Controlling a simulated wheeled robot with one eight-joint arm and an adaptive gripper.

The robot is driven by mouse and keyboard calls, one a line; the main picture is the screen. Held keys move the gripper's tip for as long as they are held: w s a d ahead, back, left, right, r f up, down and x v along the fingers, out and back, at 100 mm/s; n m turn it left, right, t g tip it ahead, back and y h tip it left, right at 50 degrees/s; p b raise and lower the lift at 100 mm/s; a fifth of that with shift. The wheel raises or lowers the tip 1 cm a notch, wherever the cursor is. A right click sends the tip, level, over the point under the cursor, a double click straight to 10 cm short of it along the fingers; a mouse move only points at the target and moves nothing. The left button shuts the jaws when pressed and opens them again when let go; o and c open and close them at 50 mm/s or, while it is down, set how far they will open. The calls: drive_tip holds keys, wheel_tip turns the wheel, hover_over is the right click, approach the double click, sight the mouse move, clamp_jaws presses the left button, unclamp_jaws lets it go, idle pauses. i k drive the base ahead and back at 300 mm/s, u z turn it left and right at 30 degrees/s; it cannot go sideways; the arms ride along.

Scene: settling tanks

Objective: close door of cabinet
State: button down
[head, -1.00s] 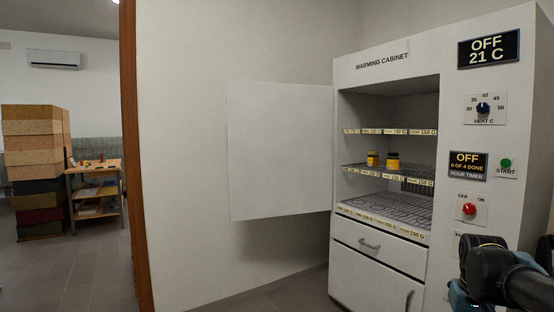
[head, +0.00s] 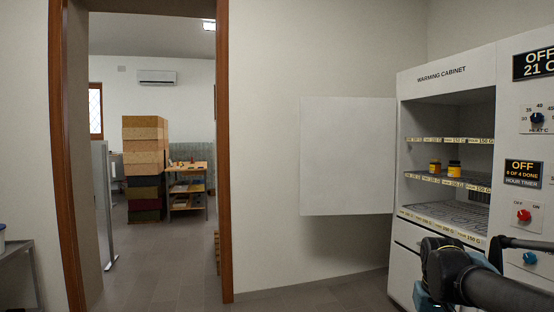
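The white warming cabinet (head: 443,80) stands at the right in the head view. Its door (head: 347,155) is swung wide open to the left, near the wall, hinged at the cabinet's left side. The open compartment shows wire shelves with two small yellow jars with dark lids (head: 454,168). My arm comes in from the lower right, in front of the cabinet's lower part. My gripper's fingertips cannot be made out, so I cannot tell whether it is open or shut. My arm appears apart from the door.
A control panel with a red knob (head: 523,215) is at the right edge. A doorway with a brown frame (head: 224,150) opens at the left. Beyond it are stacked hive boxes (head: 144,160) and a wooden shelf table (head: 187,188). The floor (head: 330,298) before the door is clear.

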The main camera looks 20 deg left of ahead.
sight(347, 144)
drive_tip(key=u, duration=0.55)
drive_tip(key=k, duration=0.75)
drive_tip(key=u, duration=1.3)
drive_tip(key=i, duration=1.4)
drive_tip(key=z, duration=0.35)
drive_tip(key=i, duration=1)
drive_tip(key=z, duration=0.8)
drive_tip(key=i, duration=0.45)
drive_tip(key=z, duration=0.3)
